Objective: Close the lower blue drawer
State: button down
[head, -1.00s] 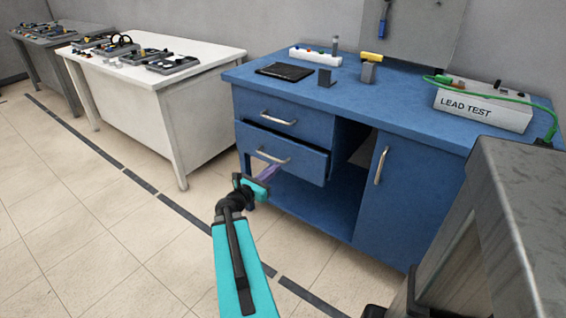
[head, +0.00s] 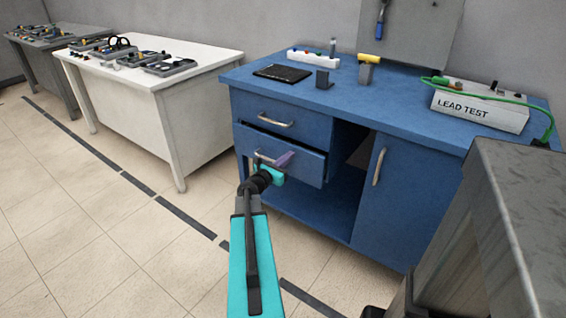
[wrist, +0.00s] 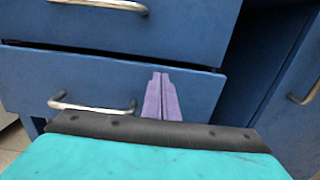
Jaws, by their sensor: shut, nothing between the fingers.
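The lower blue drawer (head: 305,163) is pulled out a little from the blue workbench, with a dark gap along its top edge. It also shows in the wrist view (wrist: 85,78), with its metal bar handle (wrist: 90,104) to the left of my fingers. My gripper (head: 285,158) is shut and empty, its purple fingers pointing at the drawer front, right of the handle. In the wrist view the fingertips (wrist: 160,76) overlap the drawer front; I cannot tell whether they touch it. The upper drawer (head: 280,118) is shut.
A cupboard door with a vertical handle (head: 379,166) is to the right of the drawers. An open shelf (head: 320,211) lies below. A grey metal block (head: 490,230) stands in the right foreground. A white table (head: 135,110) is at left. The floor in front is clear.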

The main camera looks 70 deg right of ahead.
jog(key=shift+x, duration=1.2)
